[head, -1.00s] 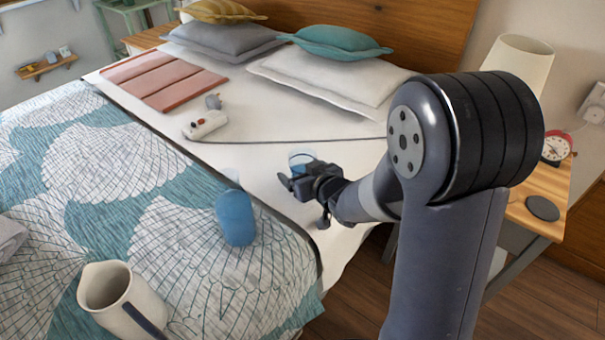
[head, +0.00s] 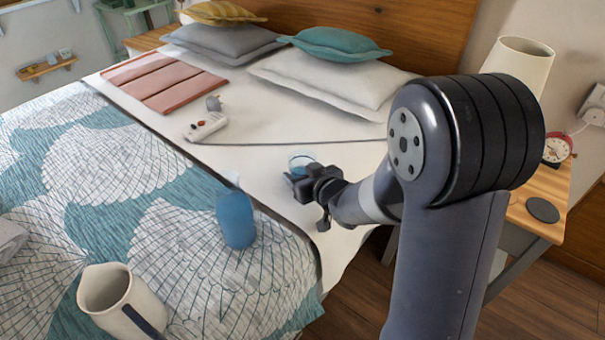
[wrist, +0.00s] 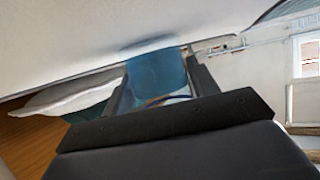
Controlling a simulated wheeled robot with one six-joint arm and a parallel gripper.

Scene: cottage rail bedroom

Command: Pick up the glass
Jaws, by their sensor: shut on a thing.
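The glass (head: 301,161) is a small clear, bluish tumbler on the white sheet side of the bed, at the far side of my gripper in the head view. My gripper (head: 303,182) is shut on it, and its fingers hide the glass's lower part there. In the wrist view the glass (wrist: 156,74) shows as a translucent blue shape between the two dark fingers of my gripper (wrist: 160,85). I cannot tell whether its base touches the sheet.
A blue bottle (head: 236,220) and a cream pitcher (head: 118,298) stand on the patterned cover. A white handheld device (head: 206,127) lies on the sheet, with a dark cord (head: 290,143) running right. The nightstand (head: 545,190) holds a lamp and a red clock.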

